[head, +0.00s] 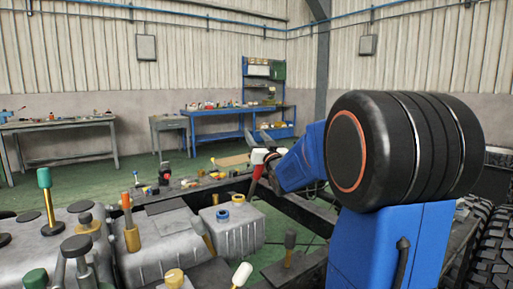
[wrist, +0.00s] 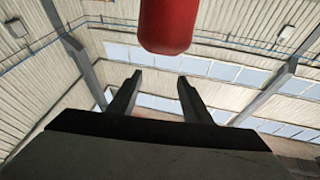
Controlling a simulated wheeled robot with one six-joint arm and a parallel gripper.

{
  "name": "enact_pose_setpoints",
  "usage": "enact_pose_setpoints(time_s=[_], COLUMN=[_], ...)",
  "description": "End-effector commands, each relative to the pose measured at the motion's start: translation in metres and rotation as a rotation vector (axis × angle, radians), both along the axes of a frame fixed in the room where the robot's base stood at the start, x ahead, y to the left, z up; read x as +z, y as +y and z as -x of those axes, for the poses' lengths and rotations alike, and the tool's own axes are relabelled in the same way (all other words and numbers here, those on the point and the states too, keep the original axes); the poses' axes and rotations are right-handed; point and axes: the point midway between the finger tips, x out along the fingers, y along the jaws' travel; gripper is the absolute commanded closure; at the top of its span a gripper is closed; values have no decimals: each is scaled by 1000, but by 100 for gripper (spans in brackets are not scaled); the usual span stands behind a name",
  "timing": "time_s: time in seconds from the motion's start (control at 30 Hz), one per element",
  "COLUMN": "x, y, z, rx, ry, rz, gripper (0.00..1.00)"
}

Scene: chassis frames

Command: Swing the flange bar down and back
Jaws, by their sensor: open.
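My gripper (head: 261,139) is at the end of my blue arm in the head view, small and partly behind the arm. In the wrist view my gripper (wrist: 158,92) shows two dark fingers spread apart with nothing between them. A red rounded end (wrist: 166,25) hangs in from the top edge of the wrist view, past the fingertips and apart from them. In the head view a small red piece (head: 257,172) shows just below the gripper. I cannot tell whether either red part is the flange bar. Much of that spot is hidden by my arm.
Grey metal tanks (head: 160,243) with several coloured knobs and upright handles fill the lower left. A dark chassis rail (head: 190,187) runs behind them. A tyre (head: 492,250) is at the lower right. Workbenches (head: 62,125) stand along the back wall, with green floor before them.

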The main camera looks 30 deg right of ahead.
Motion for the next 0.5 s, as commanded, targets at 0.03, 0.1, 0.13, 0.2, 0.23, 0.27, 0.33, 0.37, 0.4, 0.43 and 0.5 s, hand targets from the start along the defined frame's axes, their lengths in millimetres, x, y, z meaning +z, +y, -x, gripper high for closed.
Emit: enact_pose_setpoints(time_s=[0.03,0.1,0.13,0.2,0.23,0.27,0.33,0.37,0.4,0.43,0.5], x=[4,6,7,8,8,8,8,8,8,7,7], y=[0,0,0,0,0,0,0,0,0,0,-1], z=[0,0,0,0,0,0,0,0,0,0,-2], rx=[0,0,0,0,0,0,0,0,0,-1,-7], ry=[-1,-1,0,0,0,0,0,0,0,1,10], rz=[0,0,0,0,0,0,0,0,0,0,1], gripper=[55,55,55,55,55,55,55,55,60,67,84])
